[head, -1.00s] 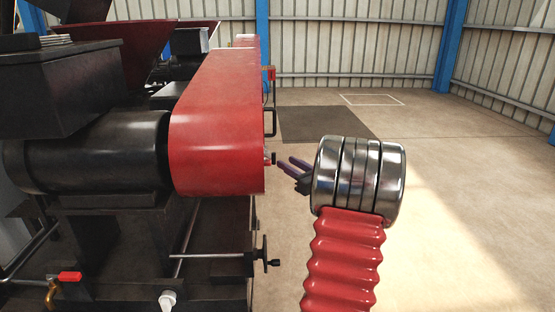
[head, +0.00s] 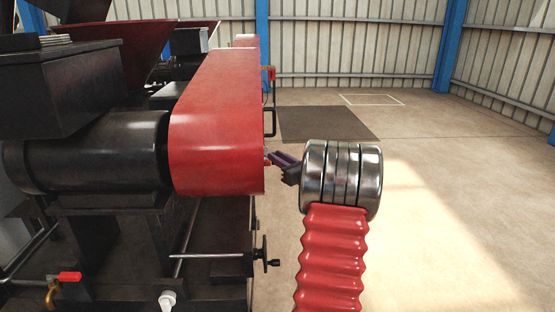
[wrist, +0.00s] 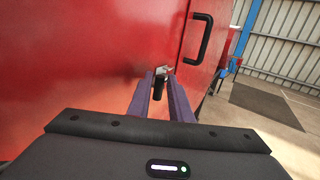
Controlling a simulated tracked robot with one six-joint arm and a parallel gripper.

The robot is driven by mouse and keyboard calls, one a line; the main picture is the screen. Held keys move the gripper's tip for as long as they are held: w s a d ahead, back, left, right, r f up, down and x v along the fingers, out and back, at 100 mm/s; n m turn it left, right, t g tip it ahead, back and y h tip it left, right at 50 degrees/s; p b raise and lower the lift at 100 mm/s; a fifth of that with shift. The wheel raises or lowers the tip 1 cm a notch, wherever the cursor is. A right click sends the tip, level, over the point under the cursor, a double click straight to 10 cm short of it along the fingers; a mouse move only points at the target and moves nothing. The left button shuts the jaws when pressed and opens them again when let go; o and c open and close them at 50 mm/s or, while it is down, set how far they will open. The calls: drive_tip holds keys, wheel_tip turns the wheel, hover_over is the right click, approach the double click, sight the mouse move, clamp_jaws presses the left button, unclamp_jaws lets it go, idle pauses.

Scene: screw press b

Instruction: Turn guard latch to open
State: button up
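The guard latch (wrist: 159,82) is a small dark knob with a pale metal base on the red guard (head: 218,120). In the wrist view it sits between the tips of my gripper's two purple fingers (wrist: 161,77). The fingers are apart, one on each side of the latch, with a slight gap seeming to show. In the head view my gripper (head: 276,158) reaches left to the right edge of the guard, and its fingers mostly hide the latch.
A black handle (wrist: 198,39) stands out from the guard, above and right of the latch. A black handwheel (head: 267,259) on a shaft sticks out below. The floor to the right is open, with a dark mat (head: 325,124) farther back.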

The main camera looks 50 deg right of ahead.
clamp_jaws()
